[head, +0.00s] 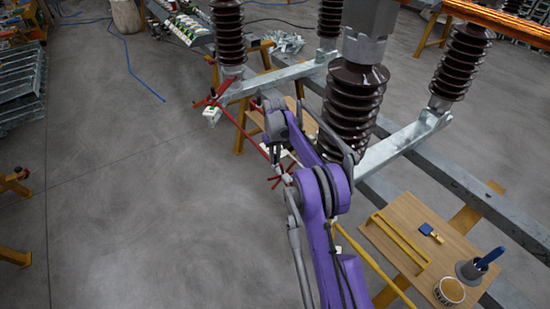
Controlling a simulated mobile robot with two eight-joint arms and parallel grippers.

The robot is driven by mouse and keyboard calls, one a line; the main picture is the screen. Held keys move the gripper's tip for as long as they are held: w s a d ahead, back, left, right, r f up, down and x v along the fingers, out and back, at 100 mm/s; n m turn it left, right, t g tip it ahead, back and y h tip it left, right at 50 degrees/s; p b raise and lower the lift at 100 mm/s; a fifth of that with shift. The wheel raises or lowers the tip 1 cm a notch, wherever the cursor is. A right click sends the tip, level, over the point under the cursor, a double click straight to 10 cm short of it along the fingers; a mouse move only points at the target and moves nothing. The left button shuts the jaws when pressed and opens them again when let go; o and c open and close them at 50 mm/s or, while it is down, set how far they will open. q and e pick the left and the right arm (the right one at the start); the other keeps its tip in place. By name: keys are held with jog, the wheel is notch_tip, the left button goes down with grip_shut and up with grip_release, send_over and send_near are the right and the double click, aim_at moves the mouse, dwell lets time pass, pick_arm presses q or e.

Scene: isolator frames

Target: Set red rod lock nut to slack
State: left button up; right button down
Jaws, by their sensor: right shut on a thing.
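A thin red rod (244,134) runs slantwise below the steel beam, from a red lever bracket (211,99) down to a red spoked piece (283,176), which looks like its lock nut. My right arm reaches in from the bottom and bends over at the wrist. My right gripper (278,160) is down at the lower end of the rod, at the spoked piece, and is shut on it. The fingertips are small and partly hidden by my arm, so the exact grip and the nut's setting cannot be read. My left gripper is not in view.
Brown ribbed insulators (352,108) stand on the galvanised beam (394,146) close right of my arm. A wooden board (440,243) at lower right holds a blue brush, a cup and a tin. A yellow bar (372,262) slants beside my arm.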

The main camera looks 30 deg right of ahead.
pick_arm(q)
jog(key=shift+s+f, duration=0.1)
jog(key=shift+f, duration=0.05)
pick_arm(e)
jog(key=shift+a, duration=0.1)
pick_arm(q)
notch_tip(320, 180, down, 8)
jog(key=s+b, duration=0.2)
jog(key=b, duration=0.3)
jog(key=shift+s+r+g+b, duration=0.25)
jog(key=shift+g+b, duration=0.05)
jog(key=shift+b, duration=0.05)
pick_arm(e)
jog(key=shift+s+a+f+t+h, duration=0.2)
jog(key=shift+a+h, duration=0.35)
jog(key=shift+h, duration=0.95)
jog(key=shift+w+a+f+t+h, duration=0.1)
jog(key=shift+a+f+h, duration=0.3)
jog(key=shift+h, duration=1.1)
jog(key=shift+s+a+f+t+h, duration=0.15)
jog(key=shift+a+h, duration=0.5)
jog(key=shift+h, duration=0.85)
jog(key=shift+w, duration=0.1)
jog(key=c, duration=0.9)
grip_release()
jog(key=shift+o, duration=0.2)
jog(key=v, duration=1.1)
